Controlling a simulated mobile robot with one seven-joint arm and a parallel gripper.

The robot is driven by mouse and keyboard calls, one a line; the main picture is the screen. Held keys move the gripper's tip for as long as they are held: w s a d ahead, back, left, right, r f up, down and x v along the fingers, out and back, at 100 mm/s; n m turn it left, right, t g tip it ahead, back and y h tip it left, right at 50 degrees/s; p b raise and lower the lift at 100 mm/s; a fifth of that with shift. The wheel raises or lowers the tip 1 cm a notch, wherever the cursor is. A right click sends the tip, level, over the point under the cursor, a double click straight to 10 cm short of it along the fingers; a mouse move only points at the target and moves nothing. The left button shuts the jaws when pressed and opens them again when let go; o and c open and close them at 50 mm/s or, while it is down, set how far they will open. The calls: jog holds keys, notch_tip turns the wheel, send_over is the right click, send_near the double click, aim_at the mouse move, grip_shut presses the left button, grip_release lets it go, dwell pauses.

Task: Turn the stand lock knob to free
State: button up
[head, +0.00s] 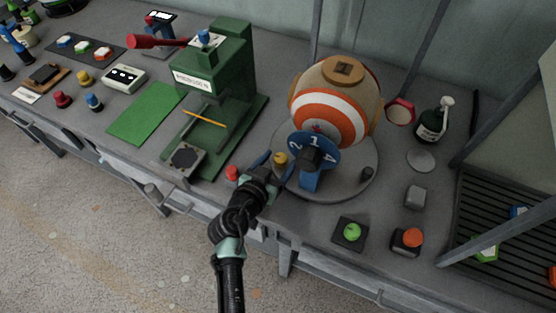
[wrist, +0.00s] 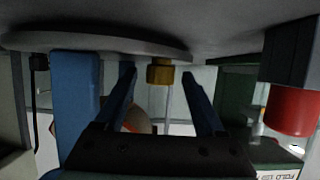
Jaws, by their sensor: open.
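A small brass-yellow knob (head: 280,158), which looks like the stand lock knob, sits at the near left edge of the round grey stand (head: 345,186). The stand carries an orange, white and tan ball (head: 328,112) and a blue numbered dial (head: 318,146). My gripper (head: 272,164) reaches in from the front, open, with its fingers at the knob. In the wrist view, which looks upside down, the knob (wrist: 160,72) shows between the two open blue fingers (wrist: 158,88), with gaps on both sides. The knob's lock or free marking cannot be read.
A red knob (head: 232,173) sits just left of my gripper; a red cylinder also shows in the wrist view (wrist: 292,110). A green press (head: 228,85) stands to the left. Green (head: 352,231) and orange (head: 412,237) buttons lie to the right.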

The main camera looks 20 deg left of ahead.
grip_shut()
dwell(0.4)
